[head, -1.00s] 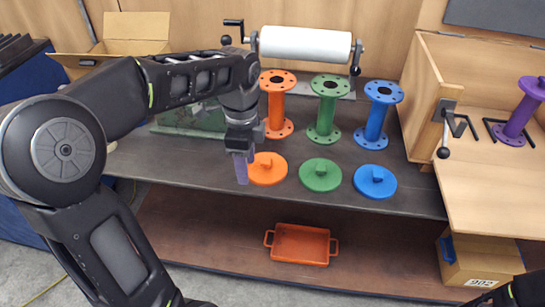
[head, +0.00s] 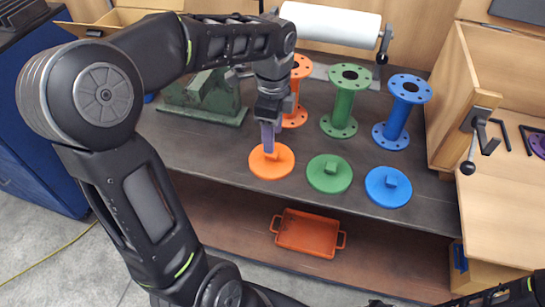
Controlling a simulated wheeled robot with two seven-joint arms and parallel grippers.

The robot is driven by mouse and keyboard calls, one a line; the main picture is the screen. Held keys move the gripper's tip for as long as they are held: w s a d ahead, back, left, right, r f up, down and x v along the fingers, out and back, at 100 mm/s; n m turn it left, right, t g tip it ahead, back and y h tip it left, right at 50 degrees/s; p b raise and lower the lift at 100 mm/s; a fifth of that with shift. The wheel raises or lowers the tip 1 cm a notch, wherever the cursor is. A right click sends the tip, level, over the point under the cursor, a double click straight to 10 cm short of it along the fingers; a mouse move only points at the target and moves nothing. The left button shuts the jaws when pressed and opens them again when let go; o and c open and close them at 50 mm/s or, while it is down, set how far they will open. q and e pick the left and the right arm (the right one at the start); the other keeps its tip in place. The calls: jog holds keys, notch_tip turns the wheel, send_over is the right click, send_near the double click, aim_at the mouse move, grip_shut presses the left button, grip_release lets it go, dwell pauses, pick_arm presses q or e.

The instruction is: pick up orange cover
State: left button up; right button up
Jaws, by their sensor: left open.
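The orange cover (head: 276,165) is a round disc with a small knob, lying flat on the dark table at the left of a row of covers. My left gripper (head: 268,148) points down right over it, its fingertips at the knob. It is open, and its fingers hide most of the knob. I cannot tell whether the fingers touch it. The orange flanged pipe (head: 301,88) stands upright behind, partly hidden by my left arm. My right gripper is not clearly in view; only part of my right arm shows at the lower right.
A green cover (head: 329,174) and a blue cover (head: 389,187) lie to the right. Green (head: 343,103) and blue (head: 397,115) pipes stand behind them. A white roller (head: 331,22) is at the back, a green metal block (head: 204,95) at left. An orange tray (head: 307,234) sits on the lower shelf.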

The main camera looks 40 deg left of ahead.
aim_at(272, 157)
pick_arm(q)
jog(key=shift+f, duration=0.55)
jog(key=shift+w+a+f+p, duration=0.15)
jog(key=shift+f+p, duration=0.25)
jog(key=shift+f, duration=2.2)
jog(key=shift+c, duration=0.3)
grip_shut()
